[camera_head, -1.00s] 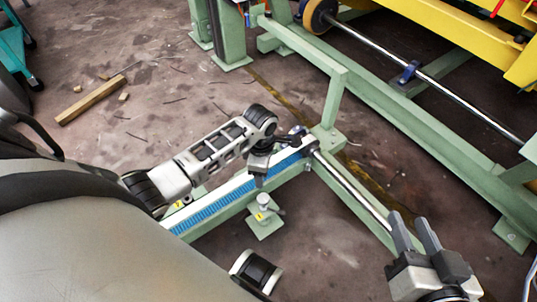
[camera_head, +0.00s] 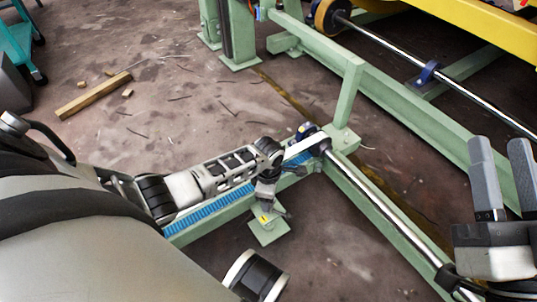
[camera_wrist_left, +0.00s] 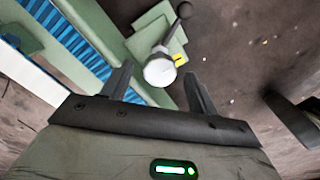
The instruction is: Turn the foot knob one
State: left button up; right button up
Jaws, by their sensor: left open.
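The foot knob (camera_wrist_left: 160,68) is a round grey-white head with a yellow tag on a green foot plate. In the left wrist view it lies between and just past the tips of my left gripper (camera_wrist_left: 157,78), which is open. I cannot tell how much depth separates them. In the head view my left gripper (camera_head: 276,207) hangs over the green foot plate (camera_head: 268,233) and partly hides the knob. My right gripper (camera_head: 500,150) is open and empty at the right, fingers pointing up.
A green frame beam with a blue roller strip (camera_head: 205,215) runs beside the foot. A steel shaft (camera_head: 385,205) runs along another beam. A yellow machine (camera_head: 470,30) stands at the back right. A wooden bar (camera_head: 93,96) lies on the otherwise mostly bare floor at left.

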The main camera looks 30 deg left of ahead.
pick_arm(q)
jog(key=shift+f, duration=0.35)
pick_arm(e)
jog(key=shift+r+n+y, duration=0.4)
jog(key=shift+r+n, duration=0.1)
pick_arm(q)
jog(key=shift+c, duration=0.2)
jog(key=c, duration=0.9)
jog(key=shift+c, duration=0.2)
jog(key=shift+r, duration=0.1)
pick_arm(e)
jog(key=shift+r, duration=0.1)
